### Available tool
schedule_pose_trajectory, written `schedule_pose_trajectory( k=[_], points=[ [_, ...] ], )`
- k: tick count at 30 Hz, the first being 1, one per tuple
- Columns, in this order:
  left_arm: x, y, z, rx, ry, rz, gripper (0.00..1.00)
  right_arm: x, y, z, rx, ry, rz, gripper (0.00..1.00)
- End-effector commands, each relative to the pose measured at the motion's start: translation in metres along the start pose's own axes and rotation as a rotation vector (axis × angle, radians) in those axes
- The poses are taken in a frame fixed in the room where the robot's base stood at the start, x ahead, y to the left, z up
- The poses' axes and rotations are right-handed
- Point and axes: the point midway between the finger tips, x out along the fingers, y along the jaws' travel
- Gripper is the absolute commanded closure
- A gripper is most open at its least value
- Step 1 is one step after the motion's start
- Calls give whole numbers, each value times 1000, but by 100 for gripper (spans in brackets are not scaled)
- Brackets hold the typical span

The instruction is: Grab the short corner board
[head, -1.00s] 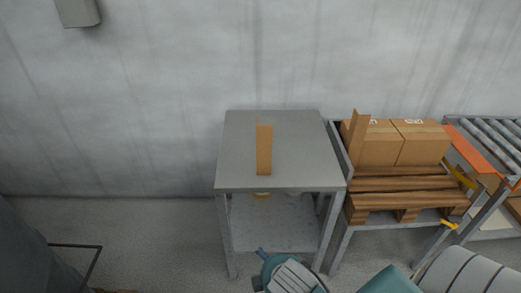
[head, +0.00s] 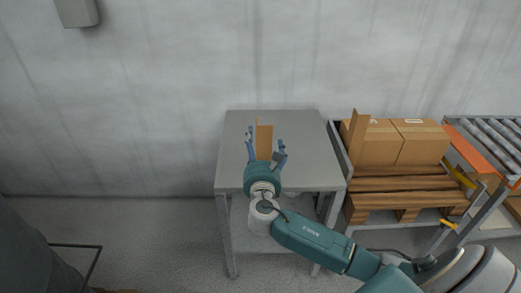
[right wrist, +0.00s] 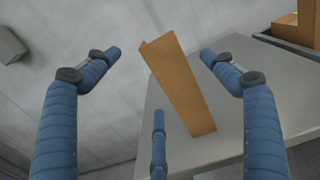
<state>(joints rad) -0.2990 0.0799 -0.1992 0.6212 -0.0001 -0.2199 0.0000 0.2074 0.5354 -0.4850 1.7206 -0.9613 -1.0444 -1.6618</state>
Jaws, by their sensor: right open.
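The short corner board (head: 264,138) is a brown cardboard angle piece standing upright on the grey table (head: 310,150). In the right wrist view the board (right wrist: 179,83) appears tilted, between the spread fingers. My right gripper (head: 266,144) is open at the near side of the board, with a finger to either side of it. The right gripper (right wrist: 160,70) shows three blue fingers in the wrist view, none clearly touching the board. The board's lower part is hidden by the gripper in the head view. My left gripper is not in view.
To the right, a pallet (head: 405,190) carries cardboard boxes (head: 420,142), with another, taller corner board (head: 358,138) standing at their left. A roller conveyor (head: 490,138) is at the far right. The wall (head: 180,100) is behind the table. The tabletop around the board is clear.

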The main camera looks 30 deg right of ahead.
Motion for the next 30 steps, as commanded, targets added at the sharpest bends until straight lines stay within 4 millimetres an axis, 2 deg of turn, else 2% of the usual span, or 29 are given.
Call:
schedule_pose_trajectory(
  k=[2,8,16,25,26,30],
  points=[
    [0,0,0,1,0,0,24,11,0,0,1,0,-1,17],
    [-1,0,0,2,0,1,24,25,0,-1,3,1,-2,17],
    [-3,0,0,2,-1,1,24,63,0,-6,5,3,-1,17],
    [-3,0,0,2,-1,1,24,69,0,-7,6,4,0,17],
    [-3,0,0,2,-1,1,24,69,0,-7,6,4,0,19],
    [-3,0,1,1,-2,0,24,69,0,-7,6,4,0,47]
  ],
)
